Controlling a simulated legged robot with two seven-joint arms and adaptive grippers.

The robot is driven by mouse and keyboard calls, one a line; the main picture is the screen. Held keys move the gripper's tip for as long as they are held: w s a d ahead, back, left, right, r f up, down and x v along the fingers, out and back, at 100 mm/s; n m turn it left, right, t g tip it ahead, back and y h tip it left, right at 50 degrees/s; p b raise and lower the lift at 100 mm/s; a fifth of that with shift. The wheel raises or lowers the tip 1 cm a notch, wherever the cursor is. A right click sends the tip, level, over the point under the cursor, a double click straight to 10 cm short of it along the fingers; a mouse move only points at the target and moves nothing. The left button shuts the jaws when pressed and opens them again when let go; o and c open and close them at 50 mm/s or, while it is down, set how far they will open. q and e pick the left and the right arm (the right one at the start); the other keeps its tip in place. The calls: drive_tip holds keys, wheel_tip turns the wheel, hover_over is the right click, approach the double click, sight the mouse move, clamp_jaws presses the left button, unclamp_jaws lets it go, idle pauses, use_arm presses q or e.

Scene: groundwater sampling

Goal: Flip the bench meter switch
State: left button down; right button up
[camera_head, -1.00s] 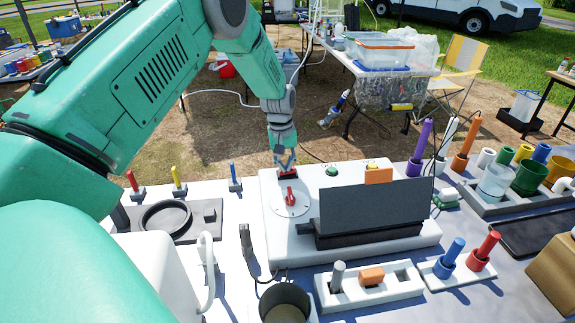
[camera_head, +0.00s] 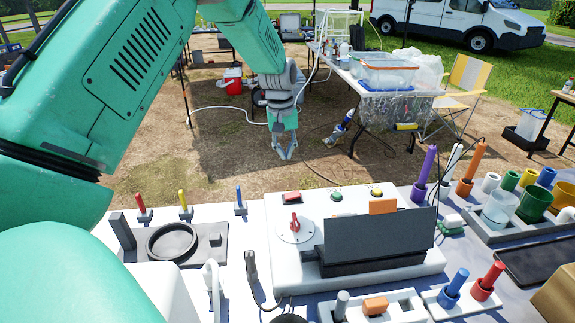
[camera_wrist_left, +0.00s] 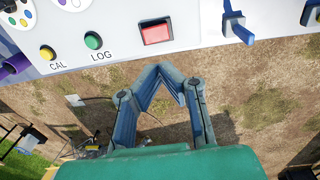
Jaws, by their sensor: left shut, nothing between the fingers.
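The bench meter (camera_head: 268,257) is a white box on the bench with a dark screen (camera_head: 365,240). A red rectangular switch (camera_head: 292,197) sits near its back left edge. It also shows in the wrist view (camera_wrist_left: 157,33), beside green LOG and yellow CAL buttons. Which way the switch is tipped I cannot tell. A red knob (camera_head: 295,222) on a white dial stands in front of it. My left gripper (camera_head: 287,152) is shut and empty, apart from the meter and past its back edge. In the wrist view its fingertips (camera_wrist_left: 165,70) meet just off the switch. My right gripper is out of view.
Red, yellow and blue pegs (camera_head: 184,206) stand left of the meter, behind a grey stand with a black ring (camera_head: 172,241). Colored probes and cups crowd the right. Bare ground lies beyond the bench, and a table with clear bins (camera_head: 388,75) is farther back.

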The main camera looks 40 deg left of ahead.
use_arm(q)
drive_tip(key=shift+a+r, duration=0.1)
drive_tip(key=shift+r, duration=0.1)
drive_tip(key=shift+a, duration=0.15)
drive_tip(key=shift+w+r+t+h+b, duration=0.1)
drive_tip(key=shift+r+t+h+b, duration=0.1)
drive_tip(key=shift+t+h+b, duration=0.3)
drive_tip(key=shift+f, duration=0.1)
